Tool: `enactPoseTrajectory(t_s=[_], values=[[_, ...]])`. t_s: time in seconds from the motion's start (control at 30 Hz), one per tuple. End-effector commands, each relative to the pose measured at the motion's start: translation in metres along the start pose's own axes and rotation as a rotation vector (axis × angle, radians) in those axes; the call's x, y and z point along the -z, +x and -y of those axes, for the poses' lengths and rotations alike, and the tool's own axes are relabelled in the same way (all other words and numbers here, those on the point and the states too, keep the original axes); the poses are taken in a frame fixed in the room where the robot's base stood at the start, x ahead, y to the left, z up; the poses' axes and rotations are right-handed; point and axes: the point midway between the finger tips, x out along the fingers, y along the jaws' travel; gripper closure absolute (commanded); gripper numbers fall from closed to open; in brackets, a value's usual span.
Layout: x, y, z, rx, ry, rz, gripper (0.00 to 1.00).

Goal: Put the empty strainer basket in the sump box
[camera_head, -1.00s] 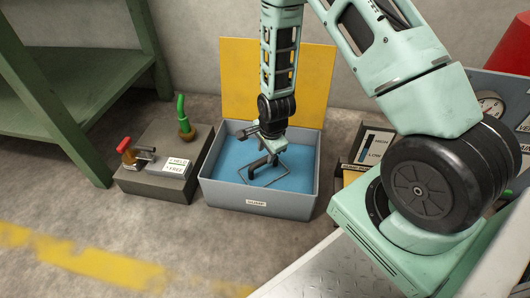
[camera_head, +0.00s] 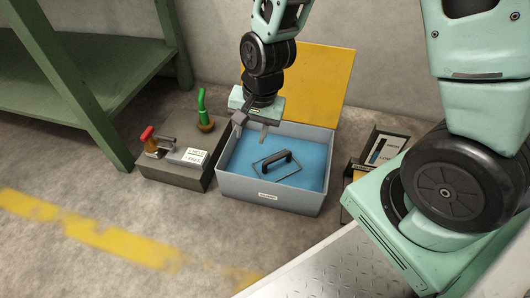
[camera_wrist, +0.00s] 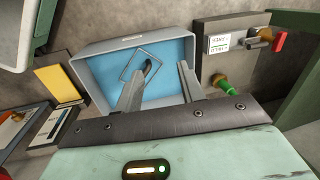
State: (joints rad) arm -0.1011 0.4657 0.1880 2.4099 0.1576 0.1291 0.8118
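The grey sump box (camera_head: 262,193) stands on the floor with a blue surface inside. The strainer basket (camera_head: 296,172) is in the box; only its thin rectangular rim and dark bar handle show, and any body below the blue is hidden. It also shows in the wrist view (camera_wrist: 157,48), its handle partly behind a finger. My gripper (camera_head: 252,133) is open and empty, above the box's back left part and apart from the handle. In the wrist view, the fingers (camera_wrist: 160,77) are spread with nothing between them.
A yellow panel (camera_head: 322,85) stands up behind the box. Left of it is a dark block (camera_head: 170,170) with a red-handled valve and green pipe. A level gauge panel (camera_head: 380,147) is to the right. A green shelf (camera_head: 70,75) stands at left.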

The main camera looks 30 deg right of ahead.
Motion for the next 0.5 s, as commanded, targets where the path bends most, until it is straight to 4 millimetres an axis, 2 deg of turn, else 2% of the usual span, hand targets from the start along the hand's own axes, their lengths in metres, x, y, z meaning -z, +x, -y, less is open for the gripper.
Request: enactPoseTrajectory(t_s=[0.03, 0.17, 0.3, 0.5], values=[[-0.018, -0.017, 0.007, 0.003, -0.121, 0.01, 0.61], [-0.066, -0.054, 0.012, -0.009, -0.447, 0.047, 0.61], [-0.113, -0.091, 0.003, -0.032, -0.797, 0.078, 0.61], [-0.159, -0.127, -0.021, -0.072, -1.189, 0.106, 0.61]])
